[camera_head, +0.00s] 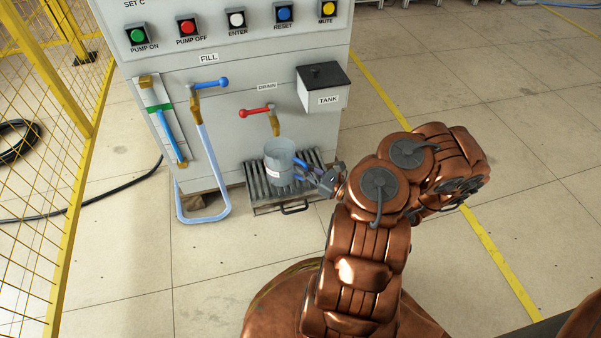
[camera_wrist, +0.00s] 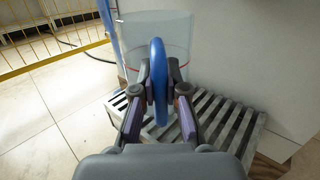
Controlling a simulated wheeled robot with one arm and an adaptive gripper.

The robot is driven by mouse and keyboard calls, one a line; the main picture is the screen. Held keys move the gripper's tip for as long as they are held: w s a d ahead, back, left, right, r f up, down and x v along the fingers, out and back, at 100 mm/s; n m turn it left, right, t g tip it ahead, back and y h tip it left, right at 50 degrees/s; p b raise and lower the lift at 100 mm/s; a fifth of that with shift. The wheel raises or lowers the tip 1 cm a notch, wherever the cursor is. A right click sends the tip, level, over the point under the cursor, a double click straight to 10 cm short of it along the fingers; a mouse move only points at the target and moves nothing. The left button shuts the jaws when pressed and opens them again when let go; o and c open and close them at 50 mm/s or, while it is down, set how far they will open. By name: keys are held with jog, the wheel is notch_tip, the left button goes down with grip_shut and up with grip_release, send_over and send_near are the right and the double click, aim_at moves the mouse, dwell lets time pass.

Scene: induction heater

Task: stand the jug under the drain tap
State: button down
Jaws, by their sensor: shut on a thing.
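The jug (camera_head: 278,162) is a clear grey-blue vessel with a blue handle, upright at the slatted drain grate (camera_head: 262,192). It is below the brass drain tap (camera_head: 274,124) with the red lever. My gripper (camera_head: 318,178) is at the jug's right side, shut on the blue handle. In the wrist view my gripper (camera_wrist: 160,100) has its fingers on both sides of the handle (camera_wrist: 159,75), and the clear jug (camera_wrist: 180,35) with a red line stands behind it. Whether the jug's base touches the grate cannot be told.
The grey panel (camera_head: 150,65) with several coloured buttons stands behind. The fill tap (camera_head: 209,86) with a blue hose (camera_head: 207,150) is to the left, the tank box (camera_head: 323,90) to the upper right. A yellow fence (camera_head: 75,150) borders the left. Open floor lies right.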

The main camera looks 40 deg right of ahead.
jog(key=w+f+b, duration=0.1)
jog(key=f, duration=0.1)
jog(key=w+d+f+b, duration=0.1)
jog(key=f+b, duration=0.1)
jog(key=shift+w+d, duration=0.15)
jog(key=shift+w, duration=0.25)
jog(key=shift+r, duration=0.15)
jog(key=c, duration=1.2)
grip_release()
